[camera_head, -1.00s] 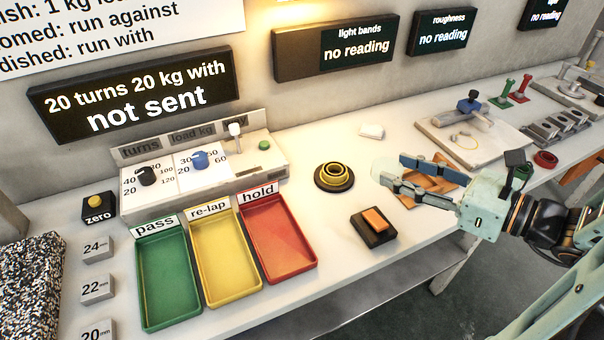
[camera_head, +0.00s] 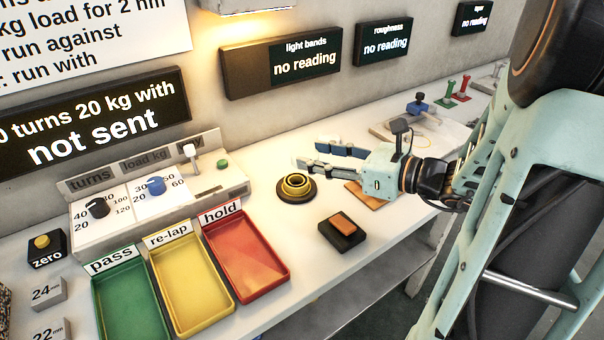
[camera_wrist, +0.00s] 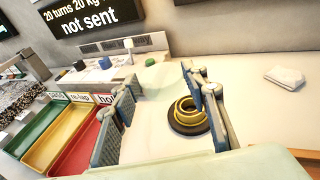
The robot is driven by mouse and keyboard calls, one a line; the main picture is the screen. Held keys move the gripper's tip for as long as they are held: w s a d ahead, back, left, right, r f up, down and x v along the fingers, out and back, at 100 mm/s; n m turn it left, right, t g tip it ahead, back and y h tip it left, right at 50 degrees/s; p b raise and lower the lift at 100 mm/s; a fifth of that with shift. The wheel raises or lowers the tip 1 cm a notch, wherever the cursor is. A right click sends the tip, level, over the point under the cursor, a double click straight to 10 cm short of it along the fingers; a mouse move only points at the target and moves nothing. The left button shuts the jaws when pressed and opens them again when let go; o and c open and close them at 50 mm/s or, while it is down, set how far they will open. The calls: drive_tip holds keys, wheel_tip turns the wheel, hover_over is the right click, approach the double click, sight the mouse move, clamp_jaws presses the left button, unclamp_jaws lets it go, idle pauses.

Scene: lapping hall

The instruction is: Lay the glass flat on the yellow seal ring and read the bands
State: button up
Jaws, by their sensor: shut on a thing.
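The yellow seal ring (camera_head: 296,184) sits on a dark round base on the bench; it also shows in the wrist view (camera_wrist: 188,112), right of centre. My gripper (camera_head: 309,151) is just above and behind the ring in the head view, its fingers pointing left. In the wrist view my gripper (camera_wrist: 158,80) has its fingers apart around the clear glass (camera_wrist: 155,88), a faint see-through disc whose edges are hard to make out. The glass is held clear of the ring; I cannot make it out in the head view. The light bands display (camera_head: 306,62) says "no reading".
A black block with an orange top (camera_head: 342,232) stands in front of the ring. Green (camera_head: 135,300), yellow (camera_head: 190,270) and red (camera_head: 246,256) trays lie to the left. A dial panel (camera_head: 150,190) stands behind them. A white cloth (camera_wrist: 285,76) lies right in the wrist view.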

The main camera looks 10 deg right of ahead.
drive_tip(key=w+f, duration=0.1)
drive_tip(key=f, duration=0.1)
drive_tip(key=w+f+b, duration=0.1)
drive_tip(key=w+f, duration=0.1)
drive_tip(key=w+a+f, duration=0.1)
drive_tip(key=w, duration=0.1)
drive_tip(key=shift+w+f+b, duration=0.15)
drive_tip(key=shift+f+b, duration=0.25)
drive_tip(key=shift+w+f+b, duration=0.15)
drive_tip(key=shift+f+b, duration=0.15)
drive_tip(key=shift+f, duration=0.6)
drive_tip(key=shift+w+f+b, duration=0.1)
drive_tip(key=shift+f+b, duration=0.15)
drive_tip(key=shift+f, duration=0.6)
drive_tip(key=shift+f, duration=0.1)
drive_tip(key=o, duration=1.2)
drive_tip(key=p+v, duration=0.2)
drive_tip(key=v, duration=1)
